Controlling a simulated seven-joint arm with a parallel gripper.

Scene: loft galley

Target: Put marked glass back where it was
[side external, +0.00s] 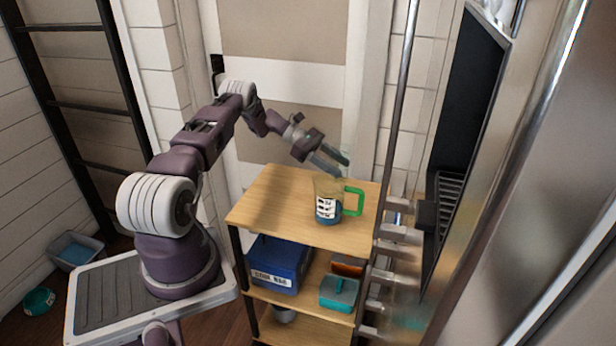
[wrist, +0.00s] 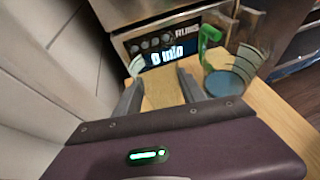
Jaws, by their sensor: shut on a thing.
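My gripper (side external: 341,164) is above the back of the wooden shelf top, behind and above a clear jug. In the wrist view its two fingers (wrist: 159,80) stand apart, with a see-through thing between them that hardly shows. In the side view a faint, pale, clear glass (side external: 346,152) shows at the fingertips; no mark on it can be made out. The jug (side external: 327,206) stands upright on the shelf top, with a green handle, a white label and a blue lower part. It also shows to the right of the fingers in the wrist view (wrist: 222,84).
The wooden shelf top (side external: 275,205) is clear at its left and front. Below are a blue bin (side external: 276,268) and a teal box (side external: 339,293). An appliance with a lit display (wrist: 168,52) stands beyond the shelf top. A tall metal bar (side external: 397,110) rises right of the shelf.

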